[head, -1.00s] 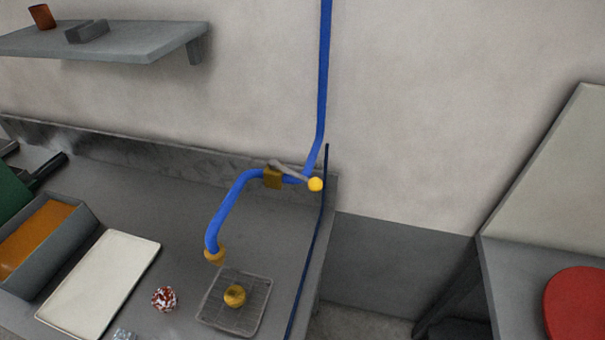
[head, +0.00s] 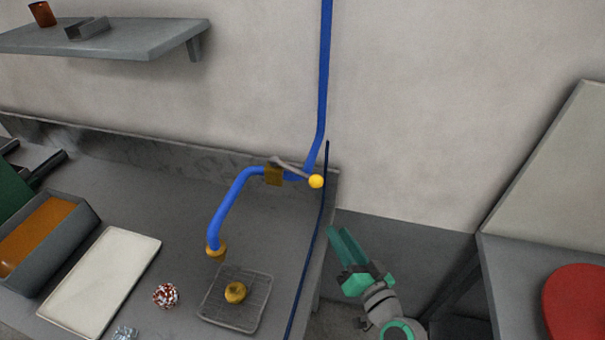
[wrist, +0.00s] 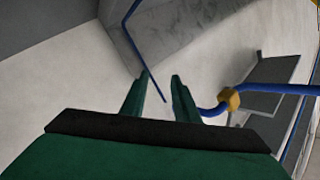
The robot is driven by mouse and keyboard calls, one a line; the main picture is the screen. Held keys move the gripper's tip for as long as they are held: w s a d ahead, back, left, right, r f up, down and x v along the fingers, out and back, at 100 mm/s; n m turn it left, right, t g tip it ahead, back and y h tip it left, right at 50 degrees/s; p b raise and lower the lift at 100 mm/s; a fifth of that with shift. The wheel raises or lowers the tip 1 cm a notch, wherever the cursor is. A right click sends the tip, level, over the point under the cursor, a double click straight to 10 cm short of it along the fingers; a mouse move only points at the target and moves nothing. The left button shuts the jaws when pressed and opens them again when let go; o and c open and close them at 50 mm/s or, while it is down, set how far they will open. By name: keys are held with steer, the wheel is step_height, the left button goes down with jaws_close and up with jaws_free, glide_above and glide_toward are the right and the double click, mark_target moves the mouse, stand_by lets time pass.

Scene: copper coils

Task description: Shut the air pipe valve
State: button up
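The air pipe (head: 229,207) is blue and comes down the wall, bends left over the bench and ends in a brass nozzle (head: 216,251). The valve has a brass body (head: 274,175) on the pipe's short level stretch. Its grey lever (head: 292,168) slants to the right beside the pipe and ends in a yellow ball knob (head: 316,181). My green gripper (head: 344,240) is below and right of the knob, apart from it. In the wrist view its two fingers (wrist: 160,77) are spread and empty. A brass fitting (wrist: 229,99) on the blue pipe shows right of them.
A wire tray (head: 236,325) with a copper coil (head: 235,293) lies under the nozzle. A white tray (head: 100,280) and a grey bin (head: 60,250) stand at left. A thin dark blue edge (head: 308,250) runs along the bench's right side. A red disc (head: 577,303) is at far right.

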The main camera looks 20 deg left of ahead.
step_height(320, 180, up, 11)
steer(key=n+g+y, duration=0.3)
steer(key=n+y, duration=0.1)
steer(key=n, duration=0.1)
steer(key=n+g+y, duration=0.3)
steer(key=n+g, duration=0.2)
steer(key=n, duration=0.1)
glide_toward(302, 173)
steer(key=x, duration=1)
steer(key=shift+f, duration=0.35)
steer(key=shift+w, duration=0.1)
jaws_close()
